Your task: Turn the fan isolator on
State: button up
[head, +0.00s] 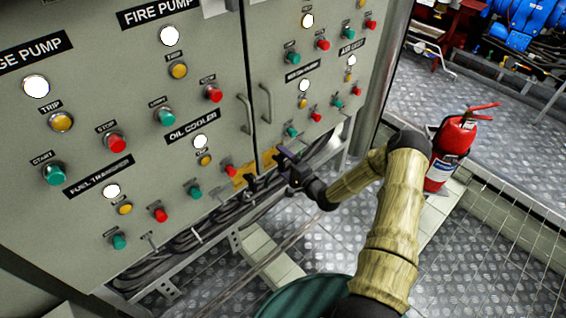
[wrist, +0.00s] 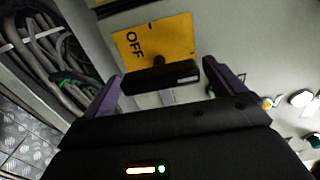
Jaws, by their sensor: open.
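The fan isolator shows in the wrist view as a yellow plate (wrist: 150,40) marked OFF with a black bar handle (wrist: 160,77) standing out from it. The handle lies crosswise in the picture. My gripper (wrist: 163,82) is open, with one purple finger near each end of the handle. I cannot tell whether either finger touches it. In the head view my gripper (head: 281,160) is at the lower edge of the grey cabinet, by a yellow plate (head: 243,178). My gripper partly hides that area, and the handle cannot be made out there.
The grey cabinet (head: 225,55) carries labelled rows of lamps and push buttons above my gripper. Two door handles (head: 245,112) stand out close by. Cables (head: 200,237) run beneath the cabinet. A red fire extinguisher (head: 450,150) stands at the right on the floor.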

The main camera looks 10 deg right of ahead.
jog(key=p+v, duration=0.2)
jog(key=v, duration=1.5)
notch_tip(320, 180, up, 7)
jog(key=w+n+g+h, duration=0.2)
jog(key=n+g+h, duration=0.5)
jog(key=n+g, duration=0.2)
jog(key=s+a+r+n+g+h, duration=0.15)
jog(key=s+a+r, duration=0.25)
jog(key=s+r, duration=0.4)
jog(key=s+a+r+n+g+h, duration=0.1)
jog(key=s+a+r+n+g, duration=0.1)
jog(key=s+a+r, duration=0.4)
jog(key=w+d+p+v, duration=0.1)
jog(key=w+p+v, duration=0.2)
jog(key=p+v, duration=1.1)
jog(key=w+d+r+p+v, duration=0.1)
jog(key=w+p+v, duration=0.1)
jog(key=p+v, duration=1.2)
jog(key=shift+w+d+r, duration=0.2)
jog(key=shift+d+r, duration=0.05)
jog(key=shift+r, duration=0.65)
